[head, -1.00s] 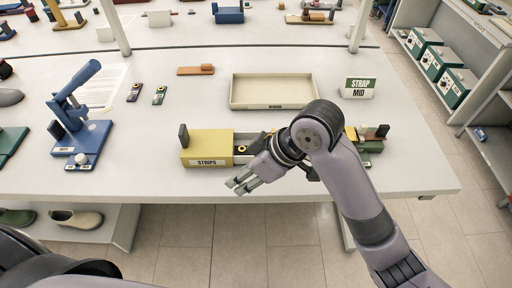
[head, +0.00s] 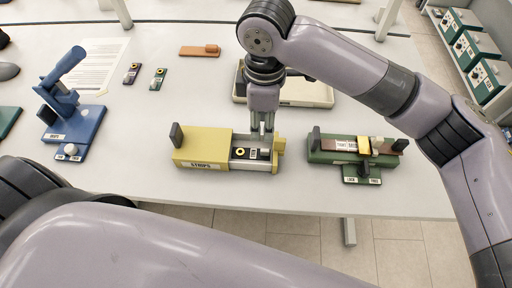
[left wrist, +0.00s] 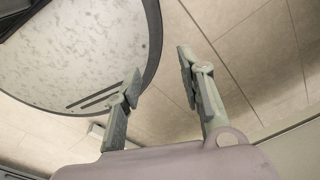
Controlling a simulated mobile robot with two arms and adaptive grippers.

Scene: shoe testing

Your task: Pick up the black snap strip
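A black strip (head: 242,152) with a yellow ring and a pale label lies in the open drawer part of the yellow box marked STRIPS (head: 202,150). My right gripper (head: 262,129) points down over the drawer from behind. Its fingers look parted with nothing between them; whether they touch the strip is hard to tell. My left gripper (left wrist: 160,75) shows in the left wrist view, open and empty above the tiled floor. In the head view the left forearm fills the lower left and its fingers are out of sight.
A green fixture (head: 360,176) with a brown strip stands to the right of the yellow box. A cream tray (head: 310,91) lies behind my right gripper. A blue press (head: 75,130) and two small strips (head: 157,79) are at the left. The table front between them is clear.

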